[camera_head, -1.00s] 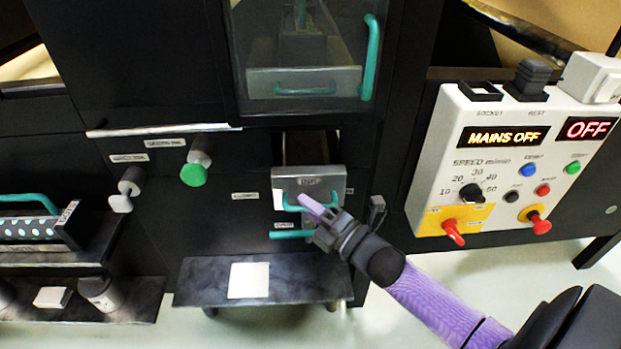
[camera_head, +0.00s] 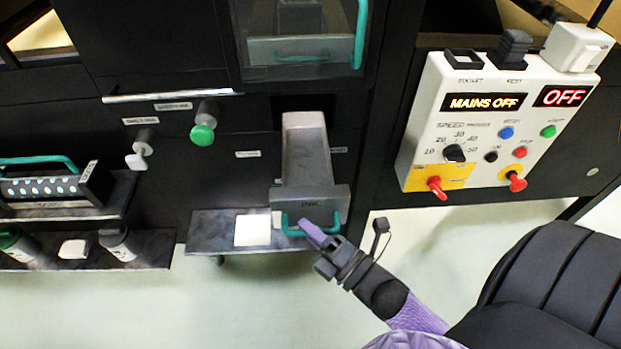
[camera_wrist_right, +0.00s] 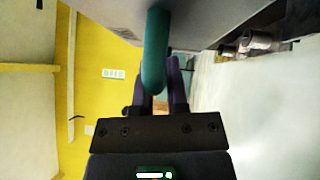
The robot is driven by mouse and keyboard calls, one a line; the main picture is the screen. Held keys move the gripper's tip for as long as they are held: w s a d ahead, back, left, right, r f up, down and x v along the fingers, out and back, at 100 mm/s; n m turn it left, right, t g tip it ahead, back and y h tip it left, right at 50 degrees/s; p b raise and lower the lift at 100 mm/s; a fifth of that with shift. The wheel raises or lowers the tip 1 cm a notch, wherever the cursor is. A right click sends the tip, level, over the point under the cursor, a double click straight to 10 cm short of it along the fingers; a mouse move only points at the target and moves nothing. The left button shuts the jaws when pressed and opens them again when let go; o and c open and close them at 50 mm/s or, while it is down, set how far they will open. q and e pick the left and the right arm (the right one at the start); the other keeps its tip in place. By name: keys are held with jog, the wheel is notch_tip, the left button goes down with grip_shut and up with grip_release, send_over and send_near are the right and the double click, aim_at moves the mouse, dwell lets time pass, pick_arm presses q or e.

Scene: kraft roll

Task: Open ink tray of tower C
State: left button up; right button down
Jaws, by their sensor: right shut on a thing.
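The ink tray (camera_head: 308,165) is a grey metal drawer with a labelled front plate and a teal handle (camera_head: 290,225). It stands far out of its dark slot in the black tower in the head view. My right gripper (camera_head: 322,238) is shut on the teal handle, with its purple fingers at the handle's bar. In the right wrist view the handle (camera_wrist_right: 154,55) runs down between the two fingers (camera_wrist_right: 165,85). My left gripper is not in view.
A control panel (camera_head: 480,125) reading MAINS OFF stands to the right. A shelf with a white card (camera_head: 253,230) lies just left of the tray. Green (camera_head: 203,133) and white knobs stick out at left. Open floor lies in front.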

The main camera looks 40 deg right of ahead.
jog(key=c, duration=0.6)
grip_release()
jog(key=shift+c, duration=0.2)
jog(key=v, duration=1)
jog(key=shift+p, duration=0.35)
